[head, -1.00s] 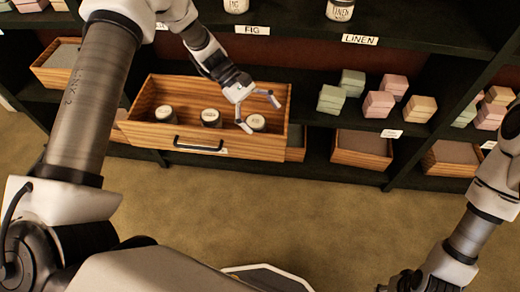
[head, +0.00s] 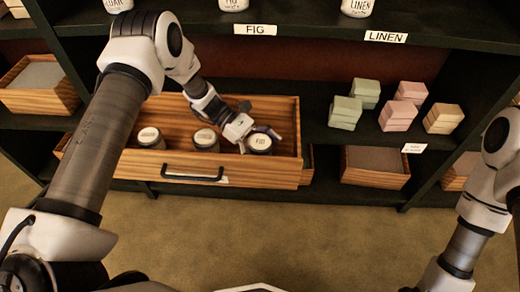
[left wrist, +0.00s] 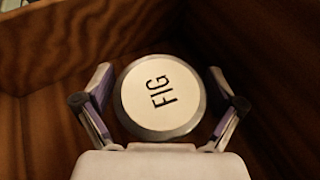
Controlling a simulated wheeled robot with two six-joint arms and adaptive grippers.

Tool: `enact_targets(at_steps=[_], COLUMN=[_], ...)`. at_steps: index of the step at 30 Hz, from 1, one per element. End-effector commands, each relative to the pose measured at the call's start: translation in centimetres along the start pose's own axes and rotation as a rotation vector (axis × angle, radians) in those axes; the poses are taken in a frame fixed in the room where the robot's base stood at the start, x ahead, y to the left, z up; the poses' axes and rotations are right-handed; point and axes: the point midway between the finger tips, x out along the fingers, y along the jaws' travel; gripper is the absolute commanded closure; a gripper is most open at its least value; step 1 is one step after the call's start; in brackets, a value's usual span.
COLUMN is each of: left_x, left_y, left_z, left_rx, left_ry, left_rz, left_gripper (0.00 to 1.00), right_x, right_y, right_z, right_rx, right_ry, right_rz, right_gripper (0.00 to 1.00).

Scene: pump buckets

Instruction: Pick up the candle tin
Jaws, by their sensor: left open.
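Three candle tins with white lids stand in a row in the open wooden drawer (head: 240,172): a left tin (head: 149,138), a middle tin (head: 205,140) and a right tin (head: 260,143). The right tin's lid reads FIG, and it fills the middle of the left wrist view (left wrist: 160,97). My left gripper (head: 258,136) is inside the drawer at the right tin. In the left wrist view its open fingers (left wrist: 160,100) stand on either side of the tin, with narrow gaps visible. My right gripper is out of the head view; only part of that arm shows at the right.
The shelf above holds tins behind FIG (head: 255,29) and LINEN (head: 386,37) labels. Stacked green (head: 345,112) and pink (head: 398,115) blocks stand right of the drawer. The drawer walls are close around my left gripper. The floor in front is clear.

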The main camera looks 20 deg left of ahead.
Motion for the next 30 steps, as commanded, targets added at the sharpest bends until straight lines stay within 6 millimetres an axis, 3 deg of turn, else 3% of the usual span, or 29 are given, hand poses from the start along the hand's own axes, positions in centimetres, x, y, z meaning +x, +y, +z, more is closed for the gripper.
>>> enact_targets(at_steps=[6,7,12,13,24,30], left_x=[0.4,0.4,0.4,0.4,0.3,-1.1], left_y=[0.0,0.0,0.0,0.0,0.0,0.1], left_z=[0.0,0.0,0.0,0.0,0.3,3.5], left_rx=[0.000,0.000,0.000,0.000,0.001,0.002], left_ry=[0.001,0.001,0.001,0.001,0.000,0.000], left_rz=[0.001,0.001,0.001,0.001,0.001,0.002], left_gripper=[0.06,0.09,0.70,0.72,0.73,0.73], right_x=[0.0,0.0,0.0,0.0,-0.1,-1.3], right_y=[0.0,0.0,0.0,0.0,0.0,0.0], right_z=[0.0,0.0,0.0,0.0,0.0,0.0], right_rx=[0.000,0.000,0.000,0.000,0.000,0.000], right_ry=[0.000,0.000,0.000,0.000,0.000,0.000], right_rz=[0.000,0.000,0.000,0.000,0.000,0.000], right_gripper=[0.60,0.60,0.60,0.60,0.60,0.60])
